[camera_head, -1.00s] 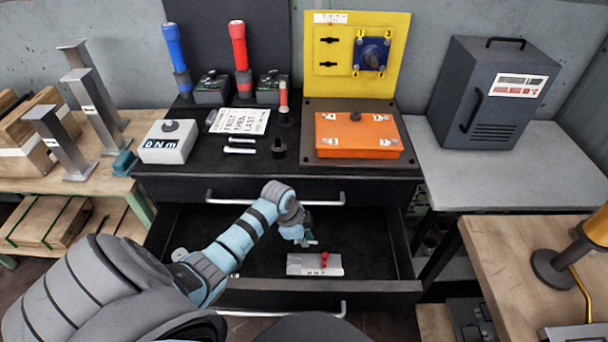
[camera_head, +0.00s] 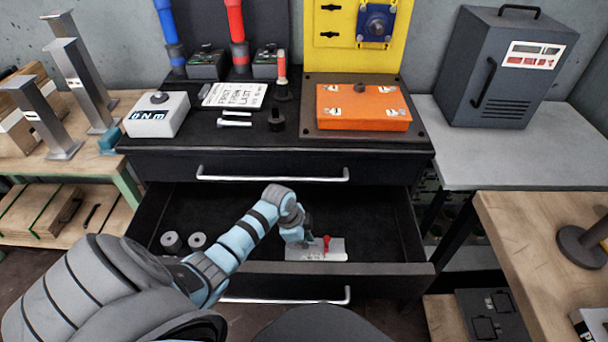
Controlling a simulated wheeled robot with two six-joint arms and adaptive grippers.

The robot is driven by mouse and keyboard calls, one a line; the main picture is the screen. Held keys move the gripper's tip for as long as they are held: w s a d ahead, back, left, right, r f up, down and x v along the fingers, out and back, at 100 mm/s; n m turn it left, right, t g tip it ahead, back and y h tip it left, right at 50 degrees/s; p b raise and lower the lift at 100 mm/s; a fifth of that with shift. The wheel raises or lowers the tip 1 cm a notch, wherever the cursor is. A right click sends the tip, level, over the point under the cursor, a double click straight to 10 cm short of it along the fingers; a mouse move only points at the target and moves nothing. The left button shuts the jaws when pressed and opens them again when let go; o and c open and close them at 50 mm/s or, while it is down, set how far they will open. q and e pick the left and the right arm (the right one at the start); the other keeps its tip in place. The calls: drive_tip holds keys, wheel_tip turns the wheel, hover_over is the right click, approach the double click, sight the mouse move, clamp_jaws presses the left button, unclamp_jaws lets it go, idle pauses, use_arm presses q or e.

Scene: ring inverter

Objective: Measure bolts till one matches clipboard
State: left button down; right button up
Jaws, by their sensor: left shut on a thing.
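The clipboard (camera_head: 250,92), a white sheet with dark lettering, lies on the black bench top. Two silver bolts (camera_head: 236,124) lie just in front of it. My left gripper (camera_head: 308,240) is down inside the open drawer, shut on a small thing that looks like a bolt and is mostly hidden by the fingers. The gripper is at the upper left edge of a light grey gauge plate (camera_head: 334,254) on the drawer floor. A red piece (camera_head: 326,243) stands on the plate, just right of the fingers. I cannot tell whether the held thing touches the plate. My right gripper is not in view.
The open drawer (camera_head: 380,273) also holds two grey round pieces (camera_head: 197,241) at left. On the bench stand an orange box (camera_head: 362,108), a white DNm box (camera_head: 157,116) and a black peg (camera_head: 276,120). The drawer's right part is clear.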

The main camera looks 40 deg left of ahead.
use_arm(q)
drive_tip(key=c, duration=1.7)
unclamp_jaws()
drive_tip(key=shift+o, duration=0.2)
